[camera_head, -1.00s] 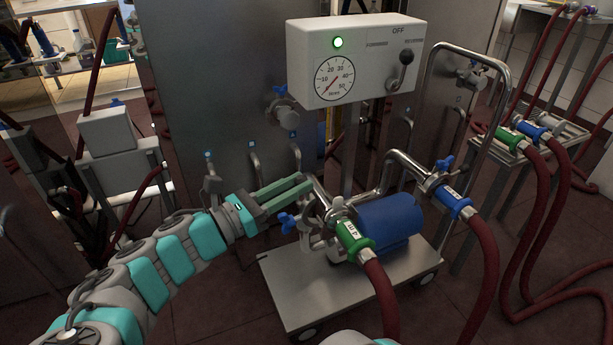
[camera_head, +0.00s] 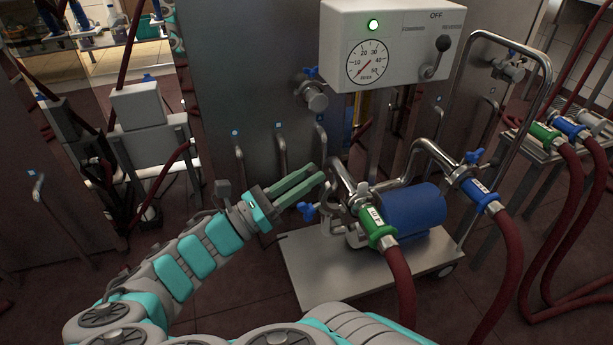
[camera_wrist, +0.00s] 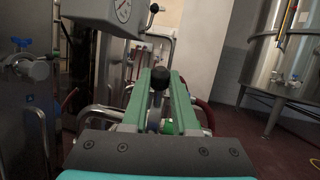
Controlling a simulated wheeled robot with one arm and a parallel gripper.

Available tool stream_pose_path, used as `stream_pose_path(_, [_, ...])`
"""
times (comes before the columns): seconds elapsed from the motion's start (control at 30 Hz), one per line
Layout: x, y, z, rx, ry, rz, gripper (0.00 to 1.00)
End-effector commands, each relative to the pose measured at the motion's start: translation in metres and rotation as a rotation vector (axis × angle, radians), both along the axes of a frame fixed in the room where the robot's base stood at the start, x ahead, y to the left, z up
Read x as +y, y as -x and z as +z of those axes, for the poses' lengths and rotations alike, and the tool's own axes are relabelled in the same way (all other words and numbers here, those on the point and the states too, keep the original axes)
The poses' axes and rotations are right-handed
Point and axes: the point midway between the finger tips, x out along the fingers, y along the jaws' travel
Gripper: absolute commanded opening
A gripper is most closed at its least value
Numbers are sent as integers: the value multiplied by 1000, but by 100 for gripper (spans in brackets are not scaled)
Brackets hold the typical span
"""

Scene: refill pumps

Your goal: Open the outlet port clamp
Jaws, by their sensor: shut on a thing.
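The pump (camera_head: 412,208) is a blue cylinder on a steel trolley, with bent steel pipes and hoses joined to it by a green collar (camera_head: 374,222) and a blue collar (camera_head: 478,192). My gripper (camera_head: 317,175) reaches in from the left with its green fingers beside the left pipe, above a blue valve handle (camera_head: 306,212). In the wrist view my gripper (camera_wrist: 161,76) is shut on a black-knobbed piece (camera_wrist: 159,78) with a grey stem, held between the fingertips. I cannot tell whether this is the outlet port clamp. The near finger hides the contact in the head view.
A white control box (camera_head: 392,45) with a gauge, green light and lever stands above the pump. The trolley's tubular handle (camera_head: 505,45) is at the right. A side table (camera_head: 555,150) carries more hoses. Red hoses hang and lie on the right-hand floor.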

Motion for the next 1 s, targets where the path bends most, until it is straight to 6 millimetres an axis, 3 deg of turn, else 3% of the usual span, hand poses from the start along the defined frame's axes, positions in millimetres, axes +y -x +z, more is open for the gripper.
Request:
stream_pose_path(0.03, [-2, 0, -3, 4, -4, -4, 0])
stream_pose_path(0.07, [-2, 0, -3, 4, -4, -5, 29])
stream_pose_path(0.3, [-1, 0, -2, 3, -3, -3, 56])
stream_pose_path(0.67, [2, 2, -2, 1, -1, -1, 57])
stream_pose_path(1.0, [40, 22, -17, 3, -3, 1, 57])
